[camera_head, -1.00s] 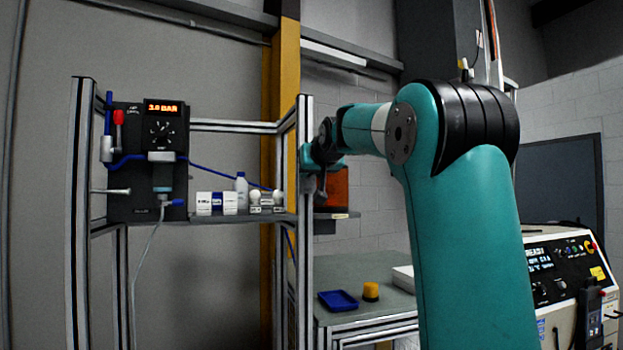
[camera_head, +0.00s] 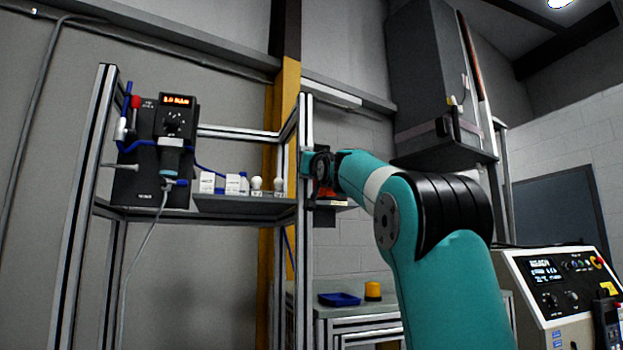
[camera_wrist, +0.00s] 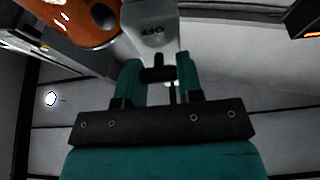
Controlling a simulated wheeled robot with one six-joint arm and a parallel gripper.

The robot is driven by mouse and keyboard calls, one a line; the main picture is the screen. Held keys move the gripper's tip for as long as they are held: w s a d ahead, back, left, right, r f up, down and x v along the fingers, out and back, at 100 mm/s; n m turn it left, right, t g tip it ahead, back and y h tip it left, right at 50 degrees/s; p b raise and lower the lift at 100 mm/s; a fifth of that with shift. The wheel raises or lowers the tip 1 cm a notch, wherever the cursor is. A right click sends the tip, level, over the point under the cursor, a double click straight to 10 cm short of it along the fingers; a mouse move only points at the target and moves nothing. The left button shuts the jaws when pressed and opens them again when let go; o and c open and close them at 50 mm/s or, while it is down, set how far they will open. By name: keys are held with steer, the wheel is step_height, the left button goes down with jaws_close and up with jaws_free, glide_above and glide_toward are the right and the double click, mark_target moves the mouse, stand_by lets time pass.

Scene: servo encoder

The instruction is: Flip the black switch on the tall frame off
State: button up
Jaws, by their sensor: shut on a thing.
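My gripper (camera_wrist: 160,80) shows in the wrist view with its two teal fingers on either side of a small black switch lever (camera_wrist: 158,74). The lever sticks out from a grey housing (camera_wrist: 150,25) with small, unreadable marking on it. The fingers are shut on the lever. In the head view my gripper (camera_head: 309,164) is at the right front post of the tall metal frame (camera_head: 305,125). The switch is hidden there behind my gripper and arm, and I cannot tell its exact position.
An orange cylinder (camera_wrist: 82,20) is close to the housing. A black gauge panel (camera_head: 150,170) with hoses is at the frame's left, and small boxes (camera_head: 222,184) stand on its shelf. A blue tray (camera_head: 339,299) and yellow cap (camera_head: 373,291) lie on the bench below.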

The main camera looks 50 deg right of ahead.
steer(key=shift+w+f+t+b, duration=0.1)
steer(key=shift+f+t+b, duration=0.1)
steer(key=shift+t+b, duration=0.4)
steer(key=o, duration=0.9)
steer(key=shift+h, duration=0.3)
steer(key=shift+o, duration=0.2)
steer(key=b+v, duration=0.8)
steer(key=v, duration=0.9)
steer(key=shift+s+b, duration=0.3)
steer(key=shift+a+r, duration=0.15)
